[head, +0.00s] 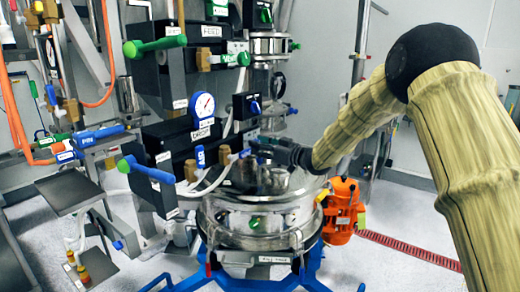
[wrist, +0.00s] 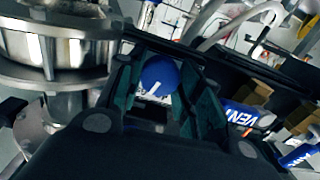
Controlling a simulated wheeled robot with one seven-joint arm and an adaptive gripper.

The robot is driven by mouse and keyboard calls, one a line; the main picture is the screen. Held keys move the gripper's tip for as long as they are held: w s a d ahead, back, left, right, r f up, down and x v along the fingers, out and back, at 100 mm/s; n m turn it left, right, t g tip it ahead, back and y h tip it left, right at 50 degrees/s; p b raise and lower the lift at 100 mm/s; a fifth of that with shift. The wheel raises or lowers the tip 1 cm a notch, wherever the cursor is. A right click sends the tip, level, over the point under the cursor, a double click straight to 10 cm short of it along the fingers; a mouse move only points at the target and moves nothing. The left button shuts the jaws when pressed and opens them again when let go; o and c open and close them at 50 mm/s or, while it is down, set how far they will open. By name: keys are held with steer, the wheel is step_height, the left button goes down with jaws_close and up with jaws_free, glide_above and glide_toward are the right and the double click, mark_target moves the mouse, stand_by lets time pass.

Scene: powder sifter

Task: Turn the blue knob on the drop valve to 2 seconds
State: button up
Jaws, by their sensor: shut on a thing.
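The blue knob (wrist: 160,74) shows in the wrist view between the two fingers of my gripper (wrist: 160,92). It has a white pointer line that slants down and to the left. White labelling shows just below it, but the marks are too small and covered to read. My gripper is closed around the knob, with a dark finger on each side. In the head view, my gripper (head: 257,149) reaches in from the right to the front of a black box above the steel vessel; the knob there is mostly hidden by my fingers.
Another black box with a blue knob (head: 255,106) sits just above my gripper. A pressure gauge (head: 203,105) is to the left. A blue VENT handle (wrist: 245,116) lies right of my fingers in the wrist view. The steel vessel (head: 260,235) stands below, beside an orange motor (head: 342,211).

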steer(key=n+b, duration=1.5)
steer(key=b, duration=0.3)
steer(key=shift+f+b, duration=0.2)
steer(key=shift+b, duration=0.1)
steer(key=o, duration=1)
steer(key=shift+r, duration=0.1)
steer(key=shift+s+d, duration=0.1)
steer(key=v, duration=1.1)
steer(key=shift+s+d, duration=0.2)
steer(key=shift+d, duration=0.1)
